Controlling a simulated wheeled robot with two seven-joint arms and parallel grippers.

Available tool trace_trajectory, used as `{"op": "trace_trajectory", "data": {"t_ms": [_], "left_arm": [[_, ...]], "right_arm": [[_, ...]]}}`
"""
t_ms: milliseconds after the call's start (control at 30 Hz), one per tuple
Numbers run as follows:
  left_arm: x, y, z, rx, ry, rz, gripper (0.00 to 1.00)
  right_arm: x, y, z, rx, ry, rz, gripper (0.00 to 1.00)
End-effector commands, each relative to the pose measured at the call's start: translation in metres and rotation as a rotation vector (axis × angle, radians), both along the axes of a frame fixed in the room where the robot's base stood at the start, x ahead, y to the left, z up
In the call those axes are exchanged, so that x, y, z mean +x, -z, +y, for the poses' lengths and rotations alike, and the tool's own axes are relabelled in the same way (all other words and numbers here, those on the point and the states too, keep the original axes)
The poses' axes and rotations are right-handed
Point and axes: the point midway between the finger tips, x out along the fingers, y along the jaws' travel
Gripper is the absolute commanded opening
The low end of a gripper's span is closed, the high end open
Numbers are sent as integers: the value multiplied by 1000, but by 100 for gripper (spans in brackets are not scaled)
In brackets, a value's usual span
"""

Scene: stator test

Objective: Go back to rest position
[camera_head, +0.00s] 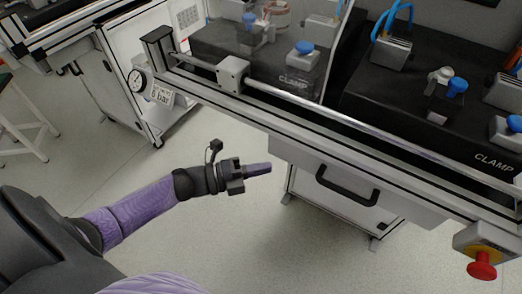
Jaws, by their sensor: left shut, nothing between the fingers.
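My left arm reaches in from the left over the floor. My left gripper (258,169) is shut and empty. In the picture it lies just below the front edge of the test bench (262,117) and left of the drawer. My right gripper is not in the picture.
The bench has a drawer with a black handle (346,186), a metal rail (330,127) and black clamp fixtures with blue knobs (457,85). A red emergency button (481,266) sits at the right corner. A gauge (137,82) is at left. Floor (190,240) around my arm is clear.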

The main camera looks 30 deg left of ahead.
Motion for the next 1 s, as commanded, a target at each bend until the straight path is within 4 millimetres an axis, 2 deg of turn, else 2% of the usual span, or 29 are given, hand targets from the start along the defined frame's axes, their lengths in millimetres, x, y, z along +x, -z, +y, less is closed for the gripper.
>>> {"op": "trace_trajectory", "data": {"t_ms": [400,600,667,767,800,867,900,967,1000], "left_arm": [[-53,0,52,4,1,2,0],[-58,1,58,0,-2,4,0],[-58,9,62,-22,-60,62,0],[-70,59,82,-132,-357,369,0],[-88,90,90,-197,-523,546,0],[-131,138,95,-292,-771,819,0],[-165,164,93,-343,-923,984,0],[-219,194,84,-396,-1124,1200,0],[-253,207,75,-419,-1243,1324,0]], "right_arm": [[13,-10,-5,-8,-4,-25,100],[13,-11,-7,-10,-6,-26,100],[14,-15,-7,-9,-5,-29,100],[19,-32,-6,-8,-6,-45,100],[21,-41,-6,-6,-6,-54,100],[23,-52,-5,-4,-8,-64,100],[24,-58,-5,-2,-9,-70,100],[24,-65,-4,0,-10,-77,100],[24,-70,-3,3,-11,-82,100]]}}
